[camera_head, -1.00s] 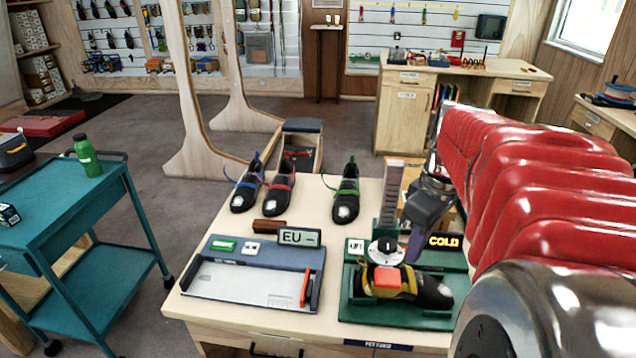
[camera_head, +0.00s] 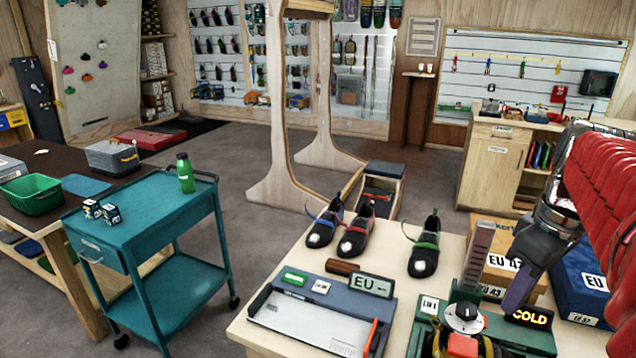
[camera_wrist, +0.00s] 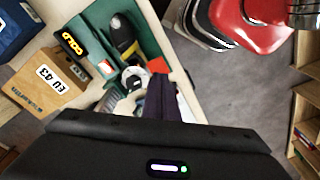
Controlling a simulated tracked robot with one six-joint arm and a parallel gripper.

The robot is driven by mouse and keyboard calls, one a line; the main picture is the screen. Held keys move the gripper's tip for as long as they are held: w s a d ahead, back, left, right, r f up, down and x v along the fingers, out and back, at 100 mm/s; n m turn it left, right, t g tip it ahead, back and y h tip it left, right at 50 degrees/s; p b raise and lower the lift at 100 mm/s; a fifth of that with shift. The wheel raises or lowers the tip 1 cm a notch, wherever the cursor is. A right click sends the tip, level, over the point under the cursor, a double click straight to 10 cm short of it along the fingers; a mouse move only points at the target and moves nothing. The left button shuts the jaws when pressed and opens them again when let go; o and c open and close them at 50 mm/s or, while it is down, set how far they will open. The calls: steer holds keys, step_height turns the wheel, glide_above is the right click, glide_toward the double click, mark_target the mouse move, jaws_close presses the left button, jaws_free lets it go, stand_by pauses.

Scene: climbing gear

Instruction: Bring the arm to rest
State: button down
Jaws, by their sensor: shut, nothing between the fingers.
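My red-sleeved arm (camera_head: 602,190) comes in from the right edge in the head view. My gripper (camera_head: 513,296) hangs from it, pointing down over the right part of the bench, in front of the EU 43 box (camera_head: 492,262). Its dark purple fingers are closed together and hold nothing. In the wrist view the closed fingers (camera_wrist: 163,92) show over the green fitting stand (camera_wrist: 150,55). A black and yellow shoe (camera_wrist: 122,35) lies on that stand. The gripper looks above the stand, apart from it.
The bench holds three shoes, the middle one (camera_head: 357,235) among them, a foot-measuring board (camera_head: 312,320), a COLD sign (camera_head: 530,318) and a blue box (camera_head: 583,280). A teal cart (camera_head: 150,215) stands left.

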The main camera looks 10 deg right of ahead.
steer(key=w+a+f+m+t+h, duration=0.2)
steer(key=a+f+m, duration=0.5)
steer(key=a, duration=0.1)
steer(key=s+a+f+n+t+y, duration=0.1)
steer(key=s+a+n+t, duration=0.1)
steer(key=a, duration=1.3)
steer(key=shift+s+a+n+y, duration=0.3)
steer(key=shift+n, duration=0.3)
stand_by(0.5)
